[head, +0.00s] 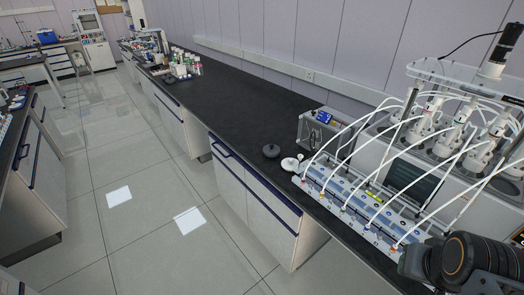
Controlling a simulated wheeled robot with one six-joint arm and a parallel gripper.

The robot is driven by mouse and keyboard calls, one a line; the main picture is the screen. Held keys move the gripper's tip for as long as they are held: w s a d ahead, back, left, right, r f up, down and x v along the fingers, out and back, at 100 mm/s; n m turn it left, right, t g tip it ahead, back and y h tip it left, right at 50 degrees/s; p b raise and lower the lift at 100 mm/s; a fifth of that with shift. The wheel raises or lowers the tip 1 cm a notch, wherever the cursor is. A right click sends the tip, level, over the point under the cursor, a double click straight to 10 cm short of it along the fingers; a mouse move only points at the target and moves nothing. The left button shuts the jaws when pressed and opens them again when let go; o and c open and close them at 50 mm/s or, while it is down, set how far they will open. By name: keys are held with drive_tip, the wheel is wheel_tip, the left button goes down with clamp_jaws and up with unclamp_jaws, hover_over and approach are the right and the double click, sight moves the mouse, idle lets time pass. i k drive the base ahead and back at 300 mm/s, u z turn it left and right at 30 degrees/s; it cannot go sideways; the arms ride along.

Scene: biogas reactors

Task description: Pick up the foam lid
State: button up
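No thing in the head view is clearly marked as the foam lid. A small dark round piece with a knob on top (271,151) lies on the black bench top, near its front edge. A white rounded piece (290,163) lies just right of it, by the end of the tubing rack. Either could be the lid; they are too small to tell. Part of my arm shows at the lower right corner, well to the right of both pieces. My gripper's fingers are not in view.
The tubing rack (325,190) with white tubes runs along the bench front at right, before the reactor unit (408,172). Bottles (183,64) stand farther along. The bench between is clear. Tiled floor (150,200) lies open at left.

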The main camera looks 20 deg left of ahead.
sight(271, 150)
drive_tip(key=i, duration=0.25)
drive_tip(key=u, duration=1.1)
drive_tip(key=k, duration=0.65)
drive_tip(key=u, duration=0.8)
drive_tip(key=i, duration=1.05)
drive_tip(key=u, duration=0.55)
drive_tip(key=i, duration=1)
drive_tip(key=z, duration=1)
drive_tip(key=i, duration=0.9)
drive_tip(key=z, duration=0.85)
